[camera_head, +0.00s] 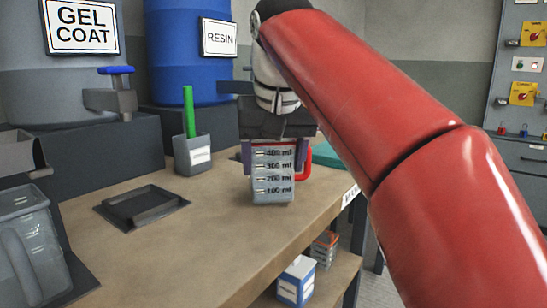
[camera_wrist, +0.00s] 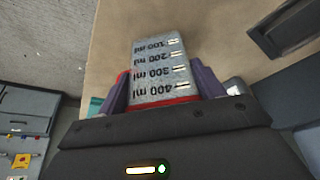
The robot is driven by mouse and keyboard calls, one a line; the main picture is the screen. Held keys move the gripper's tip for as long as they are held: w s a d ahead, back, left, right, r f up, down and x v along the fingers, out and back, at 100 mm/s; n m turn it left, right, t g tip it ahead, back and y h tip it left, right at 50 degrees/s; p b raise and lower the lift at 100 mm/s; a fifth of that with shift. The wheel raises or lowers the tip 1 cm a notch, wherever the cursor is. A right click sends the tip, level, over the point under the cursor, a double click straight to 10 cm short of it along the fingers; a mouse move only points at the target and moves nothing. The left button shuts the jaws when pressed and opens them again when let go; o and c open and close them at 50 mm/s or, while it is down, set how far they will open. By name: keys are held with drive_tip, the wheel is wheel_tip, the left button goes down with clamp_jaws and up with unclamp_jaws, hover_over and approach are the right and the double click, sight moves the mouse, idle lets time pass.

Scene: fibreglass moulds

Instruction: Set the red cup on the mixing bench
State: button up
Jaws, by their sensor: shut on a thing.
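The red cup (camera_head: 272,182) is a clear grey measuring cup with a red rim, a red handle on its right and black marks from 100 to 400 ml. My gripper (camera_head: 273,157) is shut on its upper part from above, a finger on each side. The cup is upright, in front of the brown mixing bench top (camera_head: 225,220) near its right edge. I cannot tell whether its base touches the bench. In the wrist view the cup (camera_wrist: 158,65) shows upside down between the purple fingers, with the bench top (camera_wrist: 215,25) behind it.
A black tray (camera_head: 142,204) and a grey holder with a green stick (camera_head: 192,152) stand on the bench. A grey jug (camera_head: 28,250) is at the left. Gel coat (camera_head: 82,55) and resin (camera_head: 190,50) drums stand behind. A blue-white box (camera_head: 296,281) sits on the lower shelf.

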drive_tip(key=shift+f, duration=0.35)
drive_tip(key=o, duration=1.4)
